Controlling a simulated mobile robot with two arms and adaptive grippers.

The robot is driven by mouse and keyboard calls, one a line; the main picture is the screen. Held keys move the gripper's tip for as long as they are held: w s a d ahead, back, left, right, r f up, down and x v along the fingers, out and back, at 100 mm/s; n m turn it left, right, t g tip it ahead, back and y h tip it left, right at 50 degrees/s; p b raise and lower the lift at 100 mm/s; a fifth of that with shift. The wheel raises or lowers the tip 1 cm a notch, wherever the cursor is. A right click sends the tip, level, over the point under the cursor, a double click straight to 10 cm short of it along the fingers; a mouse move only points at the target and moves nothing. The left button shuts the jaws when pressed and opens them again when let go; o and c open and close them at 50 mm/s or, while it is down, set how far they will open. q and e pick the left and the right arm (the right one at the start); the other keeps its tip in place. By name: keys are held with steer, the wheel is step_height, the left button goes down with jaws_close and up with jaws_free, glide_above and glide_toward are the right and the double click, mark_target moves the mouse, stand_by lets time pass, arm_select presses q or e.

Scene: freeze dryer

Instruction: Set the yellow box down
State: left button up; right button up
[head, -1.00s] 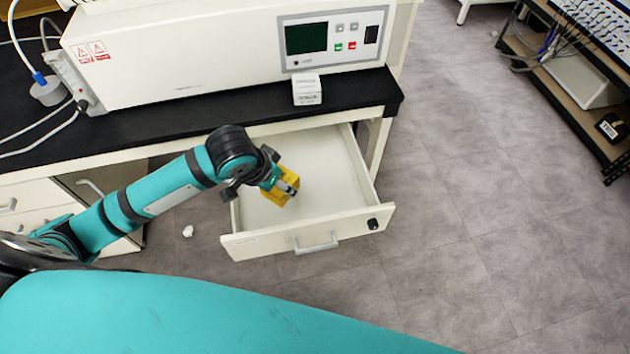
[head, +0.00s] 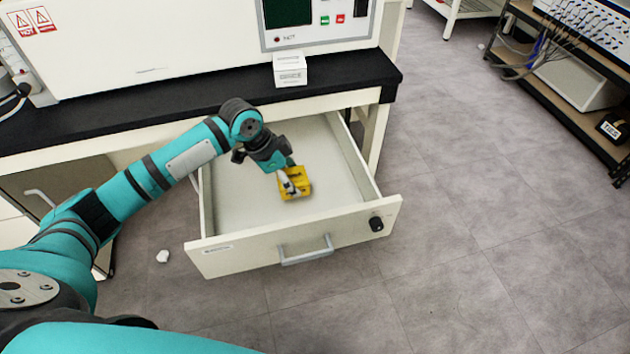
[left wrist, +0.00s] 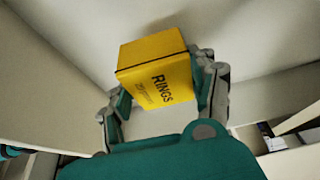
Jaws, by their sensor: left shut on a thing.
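The yellow box (head: 296,183) is over the open white drawer (head: 235,208), inside its outline in the head view. My left gripper (head: 287,180) is shut on it, coming down from the upper left. In the left wrist view the yellow box (left wrist: 158,72), marked "RINGS", sits tilted between the two fingers of the left gripper (left wrist: 162,90). The pale drawer floor lies behind it. I cannot tell whether the box touches the floor. My right gripper is not in view.
A small white box (head: 290,69) stands on the black bench top (head: 180,97) in front of the white machine (head: 160,45). The drawer front (head: 295,240) has a handle. The drawer floor around the yellow box is clear. A shelf rack (head: 560,90) stands at the right.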

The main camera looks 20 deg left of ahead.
arm_select(q)
steer(key=w+d, duration=0.1)
steer(key=d, duration=0.1)
steer(key=w+d, duration=0.1)
steer(key=w, duration=0.1)
steer(key=w+d+b, duration=0.1)
steer(key=w+d, duration=0.1)
steer(key=shift+w+d+f, duration=0.1)
steer(key=shift+d+f, duration=0.25)
steer(key=shift+f, duration=0.05)
step_height(320, 180, down, 3)
steer(key=shift+f+b, duration=0.1)
steer(key=shift+b, duration=0.4)
steer(key=shift+f, duration=0.15)
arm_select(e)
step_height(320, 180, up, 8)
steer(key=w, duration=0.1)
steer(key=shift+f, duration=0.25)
arm_select(q)
steer(key=o, duration=1.1)
steer(key=shift+o, duration=0.2)
